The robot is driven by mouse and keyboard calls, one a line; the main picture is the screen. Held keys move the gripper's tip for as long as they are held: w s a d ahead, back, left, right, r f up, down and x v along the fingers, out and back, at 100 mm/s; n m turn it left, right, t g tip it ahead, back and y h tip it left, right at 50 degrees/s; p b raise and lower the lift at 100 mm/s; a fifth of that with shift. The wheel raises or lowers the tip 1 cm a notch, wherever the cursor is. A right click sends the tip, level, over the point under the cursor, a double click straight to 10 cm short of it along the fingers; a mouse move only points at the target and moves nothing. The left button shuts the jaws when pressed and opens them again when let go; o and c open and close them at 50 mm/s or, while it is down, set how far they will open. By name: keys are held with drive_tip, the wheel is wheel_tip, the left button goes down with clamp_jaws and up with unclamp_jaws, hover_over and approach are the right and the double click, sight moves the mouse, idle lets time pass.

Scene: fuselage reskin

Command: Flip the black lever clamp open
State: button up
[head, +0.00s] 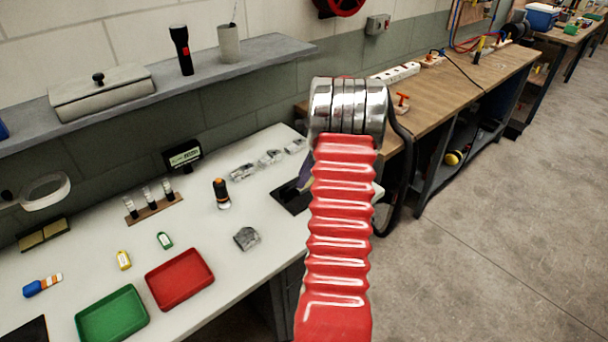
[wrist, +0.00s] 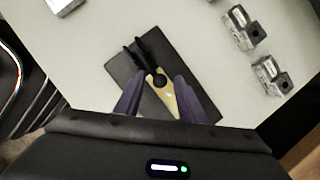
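In the wrist view, a device with two black arms (wrist: 146,55) and a pale yellow, tapering body (wrist: 165,95) lies on a black mat (wrist: 122,66). It has a round black knob, and I take it to be the lever clamp. My gripper (wrist: 160,76) is open, with one dark purple finger on each side of the yellow body and nothing seen held between them. I cannot tell how high the fingers are above it. In the head view, my red arm hides the clamp and most of the gripper; the mat's edge (head: 291,200) shows.
The white table holds a red tray (head: 180,279), a green tray (head: 112,315), a grey lump (head: 246,239) and a small black-and-orange item (head: 221,194). Several clear blocks (head: 270,158) stand behind. A wooden bench (head: 450,80) is at the right, beside open floor.

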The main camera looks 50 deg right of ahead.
drive_tip(key=shift+c, duration=0.2)
clamp_jaws()
idle(0.4)
